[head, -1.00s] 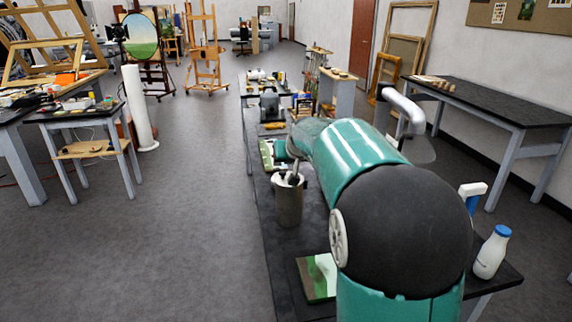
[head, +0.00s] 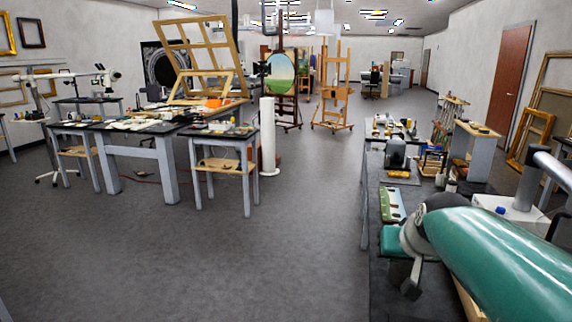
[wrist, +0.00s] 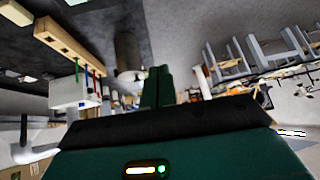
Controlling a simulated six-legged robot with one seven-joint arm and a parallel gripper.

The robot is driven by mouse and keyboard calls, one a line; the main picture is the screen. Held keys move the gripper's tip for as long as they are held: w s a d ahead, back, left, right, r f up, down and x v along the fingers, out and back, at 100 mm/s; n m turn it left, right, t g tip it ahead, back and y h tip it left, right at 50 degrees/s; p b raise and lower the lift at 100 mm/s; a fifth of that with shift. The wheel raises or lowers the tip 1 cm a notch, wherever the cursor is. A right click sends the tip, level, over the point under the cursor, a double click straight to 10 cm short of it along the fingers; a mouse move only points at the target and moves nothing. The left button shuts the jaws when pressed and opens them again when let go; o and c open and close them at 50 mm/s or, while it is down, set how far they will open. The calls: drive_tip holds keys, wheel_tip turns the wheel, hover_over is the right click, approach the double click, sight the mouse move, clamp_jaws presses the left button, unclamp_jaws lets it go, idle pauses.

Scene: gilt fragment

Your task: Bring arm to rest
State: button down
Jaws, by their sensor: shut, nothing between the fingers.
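My gripper (wrist: 158,87) shows in the wrist view as two dark green fingers side by side, shut with nothing between them. My teal arm (head: 505,262) reaches in from the lower right of the head view, over the dark bench (head: 372,222). Its grey joint hides part of the bench top, and I cannot make out the fingertips there. In the wrist view the picture is strongly tilted. A dark cylindrical container (wrist: 128,50) shows beyond the fingers; I cannot tell the gap between them.
A green flat piece (head: 391,205) and a dark grey device (head: 396,152) are on the bench. A white box (head: 520,210) stands right of it, near my arm. A table with tools (head: 165,127) and easels (head: 336,85) stand farther off. The floor left of the bench is clear.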

drive_tip(key=s+a+f+g, duration=0.1)
drive_tip(key=s+a+f, duration=0.2)
drive_tip(key=s, duration=0.6)
drive_tip(key=s+a+f+n+g, duration=0.1)
drive_tip(key=s+a+f, duration=0.2)
drive_tip(key=s, duration=0.7)
drive_tip(key=shift+a+f+n, duration=0.25)
drive_tip(key=shift+f+n, duration=0.05)
drive_tip(key=shift+f, duration=0.3)
